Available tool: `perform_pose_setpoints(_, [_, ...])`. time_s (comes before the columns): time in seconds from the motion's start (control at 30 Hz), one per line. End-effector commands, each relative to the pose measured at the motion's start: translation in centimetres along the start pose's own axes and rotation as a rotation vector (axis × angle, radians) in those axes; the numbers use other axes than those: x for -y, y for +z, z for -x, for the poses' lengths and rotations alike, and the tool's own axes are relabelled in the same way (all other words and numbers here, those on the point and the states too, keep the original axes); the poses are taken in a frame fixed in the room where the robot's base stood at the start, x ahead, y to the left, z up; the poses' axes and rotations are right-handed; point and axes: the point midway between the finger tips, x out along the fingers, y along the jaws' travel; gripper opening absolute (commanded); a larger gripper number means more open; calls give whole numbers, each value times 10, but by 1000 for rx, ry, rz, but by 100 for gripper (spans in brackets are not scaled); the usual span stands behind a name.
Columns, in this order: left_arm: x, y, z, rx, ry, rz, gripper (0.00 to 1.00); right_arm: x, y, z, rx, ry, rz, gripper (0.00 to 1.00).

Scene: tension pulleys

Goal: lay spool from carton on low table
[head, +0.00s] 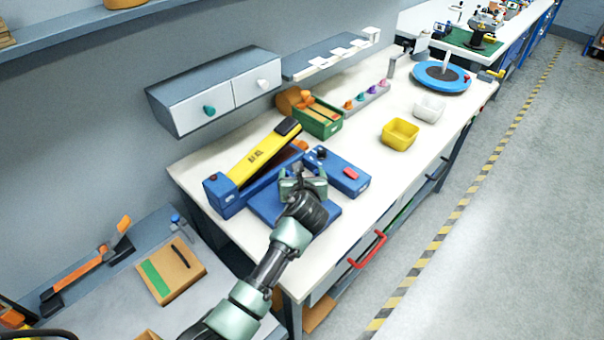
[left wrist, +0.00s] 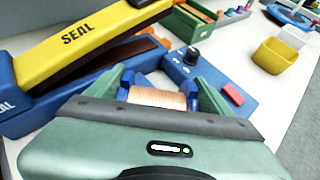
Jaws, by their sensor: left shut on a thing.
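My left gripper (head: 302,178) is shut on a spool with blue ends and a copper-coloured middle. The spool (left wrist: 157,97) lies crosswise between the green fingers in the left wrist view; in the head view the gripper mostly hides it. The gripper is over the blue base plate (head: 265,208) of the yellow and blue sealer (head: 262,152); I cannot tell the height gap. A lower table (head: 110,305) stands at bottom left, with a flat brown box with a green stripe (head: 158,283) on it. I cannot tell which box is the carton. My right gripper is not in view.
A blue control box (head: 345,180) with a red button is close to the gripper's right. A green box (head: 318,122), yellow bin (head: 400,134) and white bin (head: 429,108) stand farther back. An orange-handled tool (head: 85,270) lies on the lower table. The workbench front right is clear.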

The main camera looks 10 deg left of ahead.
Motion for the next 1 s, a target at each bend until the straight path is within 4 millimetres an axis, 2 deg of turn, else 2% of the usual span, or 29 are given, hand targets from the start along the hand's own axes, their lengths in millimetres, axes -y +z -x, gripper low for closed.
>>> perform_pose_setpoints(0.27, [1, 2, 0, 6, -2, 1, 9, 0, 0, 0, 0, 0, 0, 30])
perform_pose_setpoints(0.3, [0, -1, -1, 1, -1, 1, 90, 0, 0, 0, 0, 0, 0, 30])
perform_pose_setpoints(0.33, [0, -1, -1, 0, -1, 1, 98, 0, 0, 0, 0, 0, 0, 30])
perform_pose_setpoints(0.67, [0, 1, 2, 0, -1, 0, 100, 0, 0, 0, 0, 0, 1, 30])
perform_pose_setpoints(0.87, [0, 0, 30, 0, -1, 1, 100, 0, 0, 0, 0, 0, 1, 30])
perform_pose_setpoints(1.0, [0, -1, 60, 1, -3, 1, 100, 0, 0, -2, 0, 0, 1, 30])
